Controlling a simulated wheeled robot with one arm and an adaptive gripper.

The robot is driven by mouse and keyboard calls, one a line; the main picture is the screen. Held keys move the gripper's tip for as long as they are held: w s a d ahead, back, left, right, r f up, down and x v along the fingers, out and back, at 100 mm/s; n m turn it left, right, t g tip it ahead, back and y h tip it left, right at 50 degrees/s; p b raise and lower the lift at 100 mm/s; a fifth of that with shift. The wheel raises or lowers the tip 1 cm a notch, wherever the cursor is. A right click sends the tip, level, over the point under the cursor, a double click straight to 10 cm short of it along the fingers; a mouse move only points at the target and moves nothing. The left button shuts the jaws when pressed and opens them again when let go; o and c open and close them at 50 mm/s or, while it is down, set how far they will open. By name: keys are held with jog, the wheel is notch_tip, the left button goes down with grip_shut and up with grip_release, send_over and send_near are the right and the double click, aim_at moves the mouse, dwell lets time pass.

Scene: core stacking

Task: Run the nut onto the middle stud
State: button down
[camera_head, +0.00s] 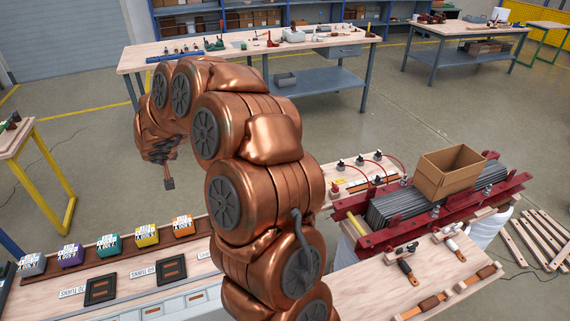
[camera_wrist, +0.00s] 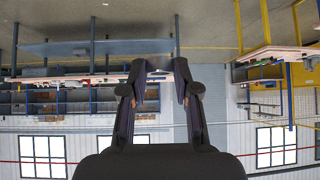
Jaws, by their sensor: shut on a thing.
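My gripper (camera_head: 168,184) hangs at the left of the head view, high above the floor and well away from the core. It also shows in the wrist view (camera_wrist: 160,76), its fingers closed partway on a small thing, probably the nut, which I cannot make out clearly. The grey laminated core (camera_head: 393,208) lies between dark red clamp beams (camera_head: 384,246) at the right. Small metal studs stand along the front beam, one near its middle (camera_head: 435,211) and one to the right (camera_head: 488,189). Their threads are too small to make out.
An open cardboard box (camera_head: 447,183) sits on top of the core. A board with red cables (camera_head: 351,181) stands behind its left end. Hand tools (camera_head: 407,272) lie on the front bench. Coloured boxes (camera_head: 146,236) line the left bench. My arm hides the middle.

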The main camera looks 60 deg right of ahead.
jog(key=s+d+f+m+g+h+b, duration=0.1)
jog(key=s+d+f+m+g+b, duration=0.1)
jog(key=d+f, duration=0.6)
jog(key=s+d+f+m+g+h+b, duration=0.2)
jog(key=d+f, duration=0.7)
jog(key=d, duration=1.3)
jog(key=s+d+f+m+g+h+b, duration=0.1)
jog(key=s+d+f+m+g+b, duration=0.3)
jog(key=d+f+m, duration=0.4)
jog(key=s+d+m+b, duration=0.1)
jog(key=s+d, duration=0.1)
jog(key=d, duration=0.5)
jog(key=shift+s+d+f+h, duration=0.25)
jog(key=shift+s+f+h, duration=0.05)
jog(key=shift+s, duration=0.1)
jog(key=shift+a+r+p, duration=0.1)
jog(key=shift+r+p, duration=0.1)
jog(key=shift+p, duration=1)
jog(key=shift+f, duration=3.1)
jog(key=shift+p, duration=1.15)
jog(key=shift+f+b, duration=0.3)
jog(key=shift+f, duration=1.2)
